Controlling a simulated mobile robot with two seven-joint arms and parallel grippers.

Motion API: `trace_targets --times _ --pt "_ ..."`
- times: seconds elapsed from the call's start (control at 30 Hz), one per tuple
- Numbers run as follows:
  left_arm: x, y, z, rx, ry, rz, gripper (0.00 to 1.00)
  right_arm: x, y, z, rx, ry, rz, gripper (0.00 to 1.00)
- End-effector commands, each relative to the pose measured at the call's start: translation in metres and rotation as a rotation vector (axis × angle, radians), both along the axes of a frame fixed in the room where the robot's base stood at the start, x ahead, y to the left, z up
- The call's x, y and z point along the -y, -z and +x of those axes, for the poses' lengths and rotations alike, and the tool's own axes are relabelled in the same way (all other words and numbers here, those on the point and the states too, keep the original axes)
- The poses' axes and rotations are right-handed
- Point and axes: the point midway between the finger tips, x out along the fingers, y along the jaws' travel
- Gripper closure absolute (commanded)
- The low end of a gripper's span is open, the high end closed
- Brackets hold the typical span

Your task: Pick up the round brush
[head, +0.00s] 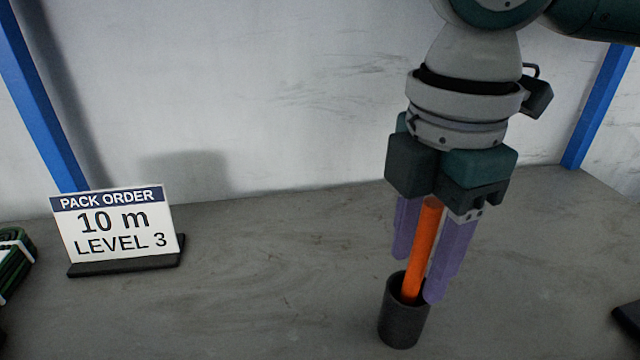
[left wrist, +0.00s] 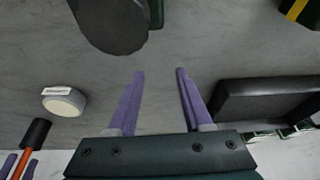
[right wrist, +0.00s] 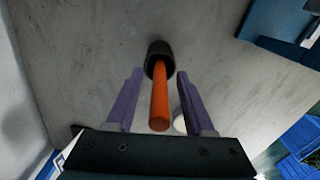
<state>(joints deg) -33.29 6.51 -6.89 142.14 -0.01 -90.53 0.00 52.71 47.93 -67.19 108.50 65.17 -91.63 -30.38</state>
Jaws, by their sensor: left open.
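The round brush shows as an orange handle (head: 424,245) standing slightly tilted in a dark, hollow-looking cylinder (head: 403,318) on the grey table; its lower end is hidden inside. My right gripper (head: 420,275) points down with its purple fingers on either side of the handle. In the right wrist view the handle (right wrist: 160,100) lies between the open fingers (right wrist: 158,85), with a gap on both sides. The left wrist view also shows the orange handle (left wrist: 22,163) at lower left. My left gripper (left wrist: 160,75) is open and empty there, and is outside the head view.
A pack order sign (head: 115,225) stands on the table at left, with a green coil (head: 14,260) at the left edge. The left wrist view shows a pale round object (left wrist: 64,103), a black tray-like object (left wrist: 265,85) and a large dark round shape (left wrist: 110,28). The middle table is clear.

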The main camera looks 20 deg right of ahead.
Motion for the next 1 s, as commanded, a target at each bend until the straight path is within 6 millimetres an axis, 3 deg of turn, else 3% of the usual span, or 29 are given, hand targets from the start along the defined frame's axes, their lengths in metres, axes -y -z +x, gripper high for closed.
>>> trace_targets --times 0.07,0.43,1.0 --pt "0.0 -0.0001 0.0002 0.001 0.0 0.0 0.5 -0.0001 -0.0002 -0.0001 0.0 0.0 0.0 0.57" --pt "-0.0005 0.0 0.0004 0.001 0.001 0.002 0.5 0.0 -0.0003 -0.0001 0.0 0.0 0.0 0.99" --pt "-0.0028 -0.0003 0.0004 0.001 0.006 0.01 0.5 0.0 -0.0012 0.0 0.0 0.0 0.0 1.0"
